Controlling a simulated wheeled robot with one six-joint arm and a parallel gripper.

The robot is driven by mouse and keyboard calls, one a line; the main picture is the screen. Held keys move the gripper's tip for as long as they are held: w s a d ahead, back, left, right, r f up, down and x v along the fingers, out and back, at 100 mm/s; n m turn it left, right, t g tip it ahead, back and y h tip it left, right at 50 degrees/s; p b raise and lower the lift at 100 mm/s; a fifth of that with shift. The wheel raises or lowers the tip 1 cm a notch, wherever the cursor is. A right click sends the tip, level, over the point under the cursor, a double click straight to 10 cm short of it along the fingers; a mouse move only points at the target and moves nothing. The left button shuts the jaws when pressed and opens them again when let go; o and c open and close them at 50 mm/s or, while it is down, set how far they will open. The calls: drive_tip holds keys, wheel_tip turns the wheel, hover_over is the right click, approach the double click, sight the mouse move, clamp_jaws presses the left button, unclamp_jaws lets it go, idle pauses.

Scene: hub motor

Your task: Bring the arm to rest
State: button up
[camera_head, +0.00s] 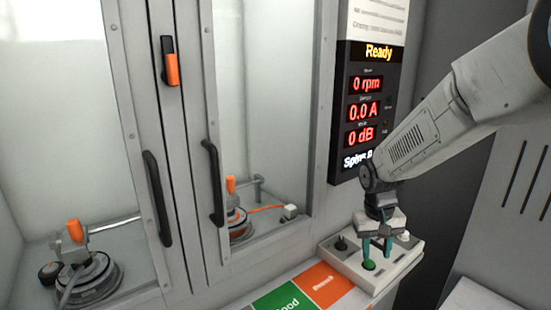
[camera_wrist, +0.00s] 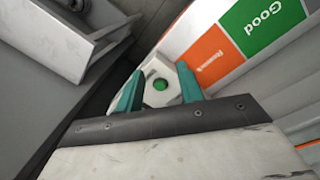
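My gripper (camera_head: 376,250) hangs from my arm at the right of the head view, pointing down over a pale control box (camera_head: 343,259). Its two teal fingers are apart with nothing held between them. A green button (camera_head: 369,265) on the box lies just below the fingertips. In the wrist view my gripper (camera_wrist: 158,85) also shows spread fingers, with the green button (camera_wrist: 160,85) in the gap between them. I cannot tell whether a finger touches the box.
A display panel (camera_head: 367,110) reads Ready, 0 rpm, 0.0 A and 0 dB. Glazed cabinet doors with black handles (camera_head: 157,198) are shut at the left, with motor fixtures (camera_head: 86,275) behind them. Green (camera_head: 282,303) and orange (camera_head: 326,281) label areas lie beside the box.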

drive_tip(key=s+r, duration=0.4)
drive_tip(key=s, duration=0.5)
drive_tip(key=s+r+t, duration=0.1)
drive_tip(key=s+r, duration=0.4)
drive_tip(key=s, duration=0.5)
drive_tip(key=s+d+r+y, duration=0.1)
drive_tip(key=s+r, duration=0.3)
drive_tip(key=s, duration=0.6)
drive_tip(key=shift+r+t, duration=0.3)
drive_tip(key=shift+r, duration=0.1)
